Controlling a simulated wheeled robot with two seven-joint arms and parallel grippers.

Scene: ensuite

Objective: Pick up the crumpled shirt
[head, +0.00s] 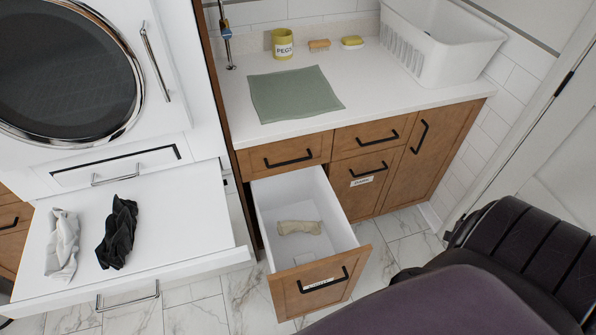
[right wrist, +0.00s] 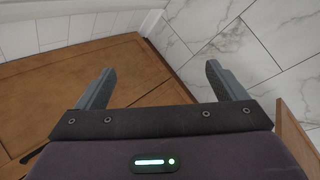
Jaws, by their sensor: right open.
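A crumpled light grey cloth (head: 63,245) and a crumpled black cloth (head: 118,233) lie side by side on the white pull-out shelf (head: 185,215) below the round-doored machine. A crumpled beige cloth (head: 299,227) lies in the open drawer (head: 275,195). I cannot tell which of these is the shirt. My right gripper (right wrist: 160,72) is open and empty in the right wrist view, with brown wooden panels and marble floor beyond its fingers. Its fingers do not show in the head view, where my dark arm fills the lower right. My left gripper is not in view.
The white counter (head: 375,95) holds a flat green cloth (head: 293,93), a yellow peg pot (head: 282,44), two small brushes or sponges and a white basket (head: 435,50). The open drawer and shelf jut out over the marble floor (head: 385,262).

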